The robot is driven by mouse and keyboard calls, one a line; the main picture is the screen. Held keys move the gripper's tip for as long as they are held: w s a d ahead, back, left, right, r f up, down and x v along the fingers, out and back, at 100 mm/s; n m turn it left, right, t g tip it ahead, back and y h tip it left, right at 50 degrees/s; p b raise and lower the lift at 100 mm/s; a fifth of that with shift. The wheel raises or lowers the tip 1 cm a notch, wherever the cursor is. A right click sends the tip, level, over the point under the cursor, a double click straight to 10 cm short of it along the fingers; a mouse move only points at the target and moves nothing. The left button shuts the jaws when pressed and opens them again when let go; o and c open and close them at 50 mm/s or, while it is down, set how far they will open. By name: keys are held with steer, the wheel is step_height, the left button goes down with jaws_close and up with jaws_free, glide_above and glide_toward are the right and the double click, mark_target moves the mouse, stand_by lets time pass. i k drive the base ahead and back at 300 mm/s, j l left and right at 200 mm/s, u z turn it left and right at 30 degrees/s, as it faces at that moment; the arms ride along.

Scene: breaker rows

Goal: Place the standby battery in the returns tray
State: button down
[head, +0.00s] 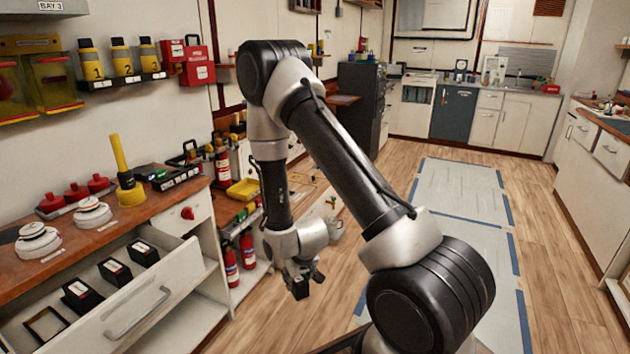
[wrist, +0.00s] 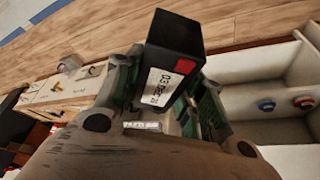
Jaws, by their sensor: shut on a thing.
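My gripper (wrist: 160,95) is shut on the standby battery (wrist: 173,62), a black block with a white printed label and a red patch. In the wrist view the battery sticks out beyond the fingers, which press on its sides. In the head view my gripper (head: 300,272) hangs in the air to the right of the open drawer, with the dark battery (head: 301,289) at its lower end. A yellow open tray (head: 243,190) sits on the lower bench behind my gripper; I cannot tell whether it is the returns tray.
An open drawer (head: 140,313) at the left holds several black batteries and an empty dark frame (head: 45,325). The worktop (head: 160,203) above carries detectors and a yellow tool. Red extinguishers (head: 231,266) stand on a low shelf.

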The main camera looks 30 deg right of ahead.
mark_target(247, 192)
steer(key=i+l+z, duration=0.15)
steer(key=z, duration=0.3)
steer(key=i+l+z, duration=0.25)
steer(key=z, duration=0.15)
steer(key=i+l+z, duration=0.1)
steer(key=z, duration=0.35)
steer(key=i+l, duration=0.1)
steer(key=i, duration=0.7)
steer(key=i+u, duration=0.25)
steer(key=u, duration=0.25)
steer(key=i+l+u, duration=0.25)
steer(key=u, duration=0.25)
steer(key=i+l+u, duration=0.25)
steer(key=u, duration=0.2)
steer(key=i+l+u, duration=0.15)
steer(key=l+u, duration=0.15)
steer(key=u, duration=0.2)
steer(key=i+l+u, duration=0.1)
steer(key=l+u, duration=0.7)
steer(key=u, duration=0.2)
steer(key=i+l+u, duration=0.1)
steer(key=i+l, duration=0.3)
